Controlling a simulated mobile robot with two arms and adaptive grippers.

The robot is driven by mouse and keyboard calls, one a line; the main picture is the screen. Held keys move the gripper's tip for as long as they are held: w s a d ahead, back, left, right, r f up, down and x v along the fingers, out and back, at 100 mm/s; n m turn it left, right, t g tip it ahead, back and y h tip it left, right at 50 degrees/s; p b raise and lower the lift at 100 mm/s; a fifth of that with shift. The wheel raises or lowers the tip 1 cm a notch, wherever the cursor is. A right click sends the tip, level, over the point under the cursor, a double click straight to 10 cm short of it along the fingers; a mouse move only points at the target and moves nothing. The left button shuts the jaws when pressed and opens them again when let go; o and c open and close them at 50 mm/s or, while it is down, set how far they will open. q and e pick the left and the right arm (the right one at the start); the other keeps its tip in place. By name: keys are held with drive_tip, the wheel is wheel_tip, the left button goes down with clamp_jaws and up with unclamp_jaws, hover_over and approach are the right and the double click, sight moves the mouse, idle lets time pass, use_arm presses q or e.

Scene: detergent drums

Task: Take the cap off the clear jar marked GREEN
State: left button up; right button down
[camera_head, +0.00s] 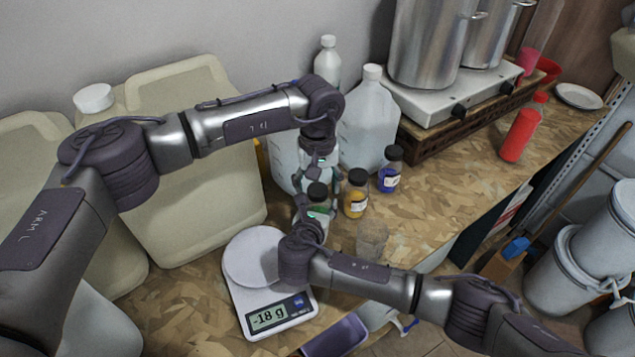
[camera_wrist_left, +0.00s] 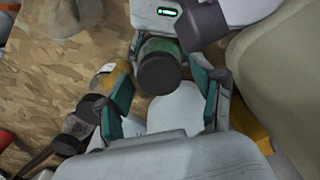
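The jar with green contents (camera_head: 319,210) wears a black cap (camera_head: 318,190) and stands upright between my two grippers. Its label is too small to read. In the left wrist view the black cap (camera_wrist_left: 160,73) and green contents (camera_wrist_left: 158,47) show. My left gripper (camera_head: 319,183) points down from above. Its teal-padded fingers (camera_wrist_left: 163,88) stand apart on either side of the cap, with small gaps visible. My right gripper (camera_head: 310,222) comes in low at the jar's body. Its fingers are mostly hidden, so I cannot tell whether they grip the jar.
A yellow jar (camera_head: 356,195) and a blue jar (camera_head: 391,170), both black-capped, stand right of the green one. A clear empty glass (camera_head: 372,240) is nearby. A scale (camera_head: 262,277) reads -18 g. Large jugs (camera_head: 190,165) stand behind left; a hotplate (camera_head: 450,98) is behind right.

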use_arm(q)
drive_tip(key=c, duration=1.1)
drive_tip(key=n, duration=0.3)
drive_tip(key=o, duration=1.3)
drive_tip(key=shift+c, duration=0.2)
